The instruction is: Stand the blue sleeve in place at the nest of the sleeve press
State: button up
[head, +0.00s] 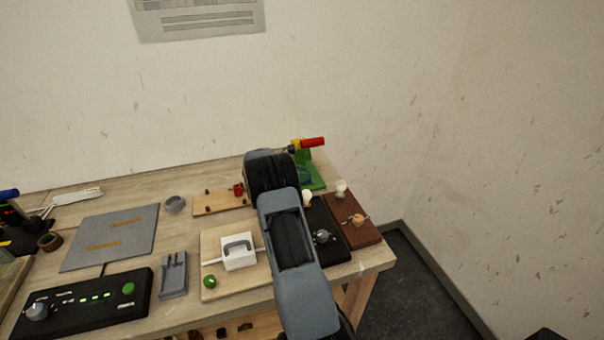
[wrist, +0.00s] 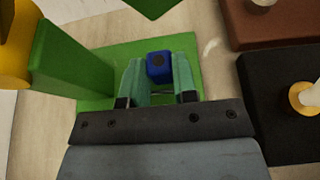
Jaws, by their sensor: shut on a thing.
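My gripper (wrist: 158,74) is shut on the blue sleeve (wrist: 158,62), which shows between the two teal fingers with a dark hole in the face turned to the camera. The sleeve press is green, with a flat base plate (wrist: 102,60), an upright (wrist: 70,66) on the left and a yellow part (wrist: 14,45) at the left edge. The sleeve is over the base plate; I cannot tell whether it touches it, and the nest is not clearly seen. In the head view the sleeve press (head: 304,158) has a red handle, and my arm hides the sleeve and fingers.
A black block (head: 322,236) and a brown block (head: 352,218) with bulbs stand right of my arm, near the table's right edge. A wooden board with a white box (head: 238,258) lies left of it. A grey mat (head: 110,235) lies farther left.

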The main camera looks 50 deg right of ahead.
jog(key=shift+f, duration=0.2)
jog(key=o, duration=0.9)
jog(key=shift+r, duration=0.1)
